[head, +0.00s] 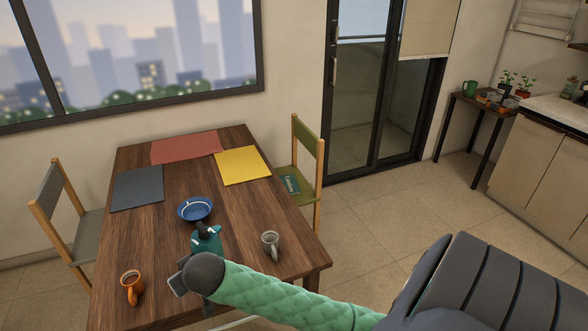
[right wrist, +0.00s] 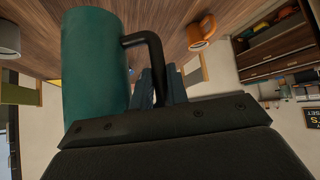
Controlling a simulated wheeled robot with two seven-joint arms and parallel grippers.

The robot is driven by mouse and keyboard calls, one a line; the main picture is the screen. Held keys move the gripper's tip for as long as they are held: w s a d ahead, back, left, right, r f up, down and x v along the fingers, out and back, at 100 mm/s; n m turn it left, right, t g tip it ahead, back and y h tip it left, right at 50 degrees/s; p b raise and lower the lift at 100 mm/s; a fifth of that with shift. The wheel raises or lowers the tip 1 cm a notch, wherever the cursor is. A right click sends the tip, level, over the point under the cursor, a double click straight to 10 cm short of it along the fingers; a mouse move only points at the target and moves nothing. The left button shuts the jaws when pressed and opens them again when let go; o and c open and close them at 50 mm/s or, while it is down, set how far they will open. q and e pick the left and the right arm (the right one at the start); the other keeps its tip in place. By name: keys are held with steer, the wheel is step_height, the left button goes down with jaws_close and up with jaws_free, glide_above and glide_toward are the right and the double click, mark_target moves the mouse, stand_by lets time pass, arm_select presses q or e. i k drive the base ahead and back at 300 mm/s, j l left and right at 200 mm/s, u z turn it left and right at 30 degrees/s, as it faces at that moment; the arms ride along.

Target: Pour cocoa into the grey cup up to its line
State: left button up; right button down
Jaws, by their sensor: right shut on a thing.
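A teal jug (head: 207,240) with a black handle is at the middle of the wooden table, partly hidden by my right wrist. My right gripper (right wrist: 160,88) is shut on the jug's handle; the jug's teal wall (right wrist: 95,65) fills the left of the right wrist view. The jug looks roughly upright; I cannot tell whether it touches the table. The grey cup (head: 270,244) stands upright on the table to the right of the jug, apart from it. It also shows at the left edge of the right wrist view (right wrist: 8,38). Its inside is unclear. My left gripper is not in view.
An orange mug (head: 132,286) stands at the table's front left. A blue bowl (head: 195,209) sits just behind the jug. Dark, red and yellow placemats (head: 243,165) lie flat toward the back. Chairs (head: 306,170) stand at both sides.

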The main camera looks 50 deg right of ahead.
mark_target(270, 238)
steer(key=z, duration=1.3)
